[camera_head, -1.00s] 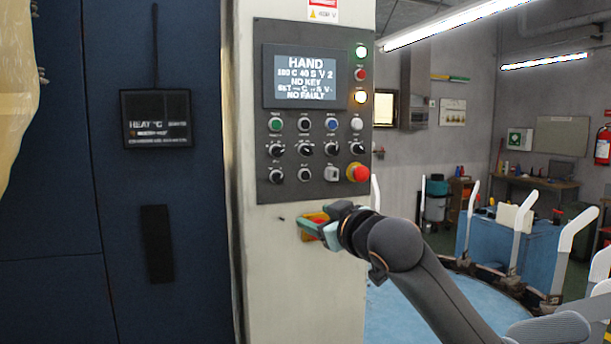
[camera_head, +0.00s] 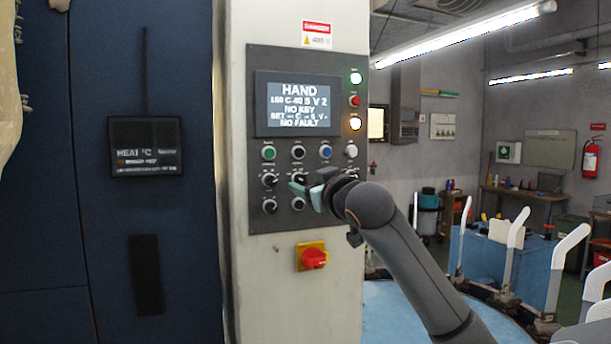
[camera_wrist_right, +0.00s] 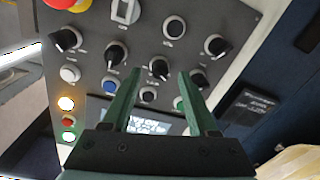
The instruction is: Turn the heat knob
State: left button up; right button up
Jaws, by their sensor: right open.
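The dark control panel (camera_head: 258,150) carries several dark knobs with white pointers; their labels are too small to read, so I cannot tell which is the heat knob. My right gripper (camera_head: 305,193) is open in front of the panel's knob rows and hides part of them. In the right wrist view, the panel appears roughly upside down. There my right gripper's green fingers (camera_wrist_right: 161,73) stand apart, with one middle-row knob (camera_wrist_right: 158,68) appearing between their tips. I cannot tell whether they touch it. Another knob (camera_wrist_right: 115,55) lies just outside one finger. My left gripper is not in view.
The panel's screen (camera_head: 298,104) reads HAND, NO KEY and NO FAULT. A row of buttons lies under it, including a green one (camera_head: 268,153). A red rotary switch (camera_head: 314,258) on a yellow plate is below the panel. A black HEAT display (camera_head: 146,147) hangs left.

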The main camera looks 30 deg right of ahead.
jog(key=shift+w+d, duration=0.15)
jog(key=shift+w, duration=0.85)
grip_shut()
